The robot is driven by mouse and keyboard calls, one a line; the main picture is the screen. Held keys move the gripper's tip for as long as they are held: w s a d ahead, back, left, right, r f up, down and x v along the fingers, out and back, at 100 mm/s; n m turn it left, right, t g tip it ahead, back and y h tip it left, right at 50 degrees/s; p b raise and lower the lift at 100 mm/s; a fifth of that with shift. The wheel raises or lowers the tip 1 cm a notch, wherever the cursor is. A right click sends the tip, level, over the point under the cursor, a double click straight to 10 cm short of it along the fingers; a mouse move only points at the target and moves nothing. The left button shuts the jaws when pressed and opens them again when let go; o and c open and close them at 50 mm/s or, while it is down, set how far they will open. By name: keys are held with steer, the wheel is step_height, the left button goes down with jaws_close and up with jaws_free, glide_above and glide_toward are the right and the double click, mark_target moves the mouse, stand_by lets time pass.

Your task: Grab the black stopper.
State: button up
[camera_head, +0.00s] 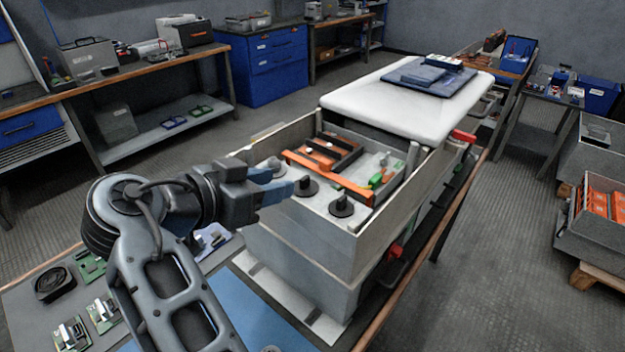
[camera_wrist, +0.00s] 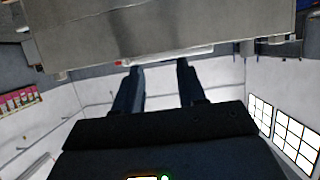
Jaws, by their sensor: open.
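Two round black stopper-like pieces with upright stems stand at the near end inside the open grey box (camera_head: 300,248) in the head view. One black stopper (camera_head: 342,207) is nearer the box's front right corner; the other (camera_head: 306,187) is just right of my fingertips. I cannot tell which one the task names. My gripper (camera_head: 288,184) is at the box's near left rim, its blue fingers pointing right. In the wrist view my gripper (camera_wrist: 158,68) has its two fingers apart with nothing between them. No stopper is identifiable in that view.
Inside the box lie an orange frame (camera_head: 325,158) with black bars and a green part (camera_head: 376,180). A white lid (camera_head: 400,98) covers the far end, with a dark blue pad on it. Circuit boards (camera_head: 92,266) lie on the bench at left.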

mark_target(306, 176)
steer(key=p+x, duration=0.1)
steer(key=x, duration=0.2)
steer(key=p+x, duration=0.1)
steer(key=x, duration=0.2)
steer(key=shift+d+r, duration=0.15)
steer(key=shift+d, duration=0.2)
steer(key=shift+w+d, duration=0.15)
steer(key=shift+w, duration=0.05)
jaws_close()
